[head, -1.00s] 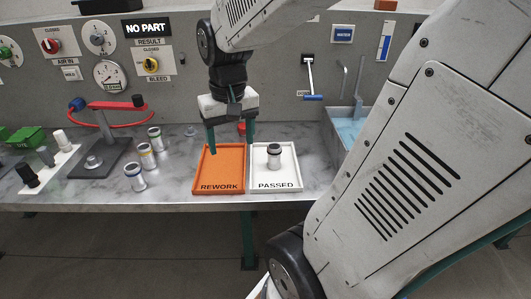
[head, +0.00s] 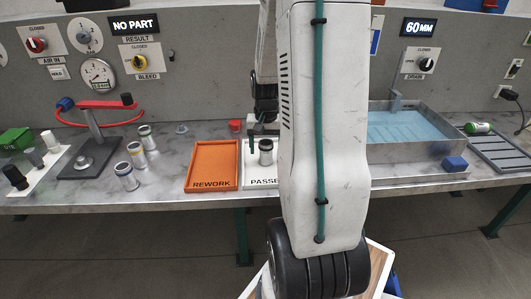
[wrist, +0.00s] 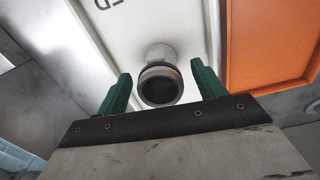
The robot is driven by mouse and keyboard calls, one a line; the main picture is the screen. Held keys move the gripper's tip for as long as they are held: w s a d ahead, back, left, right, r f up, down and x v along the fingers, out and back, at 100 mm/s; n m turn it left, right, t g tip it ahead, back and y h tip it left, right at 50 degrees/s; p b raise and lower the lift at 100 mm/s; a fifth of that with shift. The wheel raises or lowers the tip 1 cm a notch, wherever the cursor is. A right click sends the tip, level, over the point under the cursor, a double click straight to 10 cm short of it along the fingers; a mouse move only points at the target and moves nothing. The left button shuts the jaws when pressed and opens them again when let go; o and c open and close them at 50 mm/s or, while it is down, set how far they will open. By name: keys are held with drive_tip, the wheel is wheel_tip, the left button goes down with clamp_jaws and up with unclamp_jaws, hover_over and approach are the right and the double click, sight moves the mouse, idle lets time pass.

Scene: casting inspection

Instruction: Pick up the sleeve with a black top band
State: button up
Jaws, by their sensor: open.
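The sleeve with a black top band (head: 266,152) stands upright in the white PASSED tray (head: 250,174). It is a short grey cylinder with a dark ring at the top. In the wrist view the sleeve (wrist: 159,62) shows its dark open top, between and slightly beyond the two green fingers. My gripper (wrist: 160,76) is open and empty, with a finger to each side of the sleeve and visible gaps. In the head view one green finger shows left of the sleeve, and my arm hides much of the gripper and tray.
The orange REWORK tray (head: 212,186) adjoins on the left. Several other banded sleeves (head: 137,155) stand further left, near a clamp stand with a red handle (head: 107,104).

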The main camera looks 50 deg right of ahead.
wheel_tip(320, 180, down, 2)
drive_tip(key=shift+f, duration=0.15)
drive_tip(key=c, duration=1.3)
